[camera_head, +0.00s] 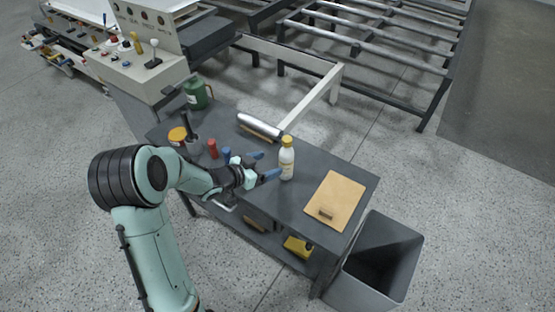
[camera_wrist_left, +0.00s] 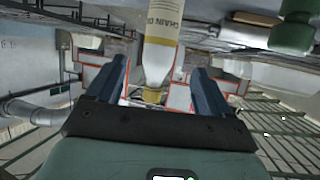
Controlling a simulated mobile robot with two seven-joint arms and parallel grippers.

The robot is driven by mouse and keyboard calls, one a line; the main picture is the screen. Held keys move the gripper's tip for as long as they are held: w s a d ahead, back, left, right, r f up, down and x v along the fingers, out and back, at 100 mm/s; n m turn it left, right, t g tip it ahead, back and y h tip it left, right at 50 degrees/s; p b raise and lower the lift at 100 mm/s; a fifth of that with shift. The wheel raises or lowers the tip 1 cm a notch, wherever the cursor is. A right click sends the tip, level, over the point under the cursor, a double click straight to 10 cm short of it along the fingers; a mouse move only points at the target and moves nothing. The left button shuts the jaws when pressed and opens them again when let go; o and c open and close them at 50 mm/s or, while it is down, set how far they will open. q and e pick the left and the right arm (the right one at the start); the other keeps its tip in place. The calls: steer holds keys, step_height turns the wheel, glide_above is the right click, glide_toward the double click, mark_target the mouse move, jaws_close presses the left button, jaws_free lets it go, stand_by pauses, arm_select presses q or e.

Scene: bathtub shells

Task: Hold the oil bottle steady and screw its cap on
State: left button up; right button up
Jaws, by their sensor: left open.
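The oil bottle (camera_head: 287,165) is pale with a beige label and stands upright on the dark workbench. It also shows upside down in the left wrist view (camera_wrist_left: 160,50), with lettering on its label. A yellow cap (camera_head: 287,141) sits at the top of its neck, and it shows in the left wrist view (camera_wrist_left: 153,95); I cannot tell how tight it is. My left gripper (camera_head: 266,165) is open, its blue fingers pointing at the bottle from the left. In the wrist view the bottle appears between the fingers, with gaps on both sides. My right gripper is not in view.
The workbench (camera_head: 325,166) also holds a silver cylinder (camera_head: 260,126), a green can (camera_head: 196,93), a red bottle (camera_head: 213,148), a yellow-topped tin (camera_head: 178,136) and a tan board (camera_head: 335,200) with a small brown block. A grey bin (camera_head: 378,258) stands off the right end.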

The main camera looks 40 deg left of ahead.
arm_select(q)
steer(key=shift+v, duration=1.15)
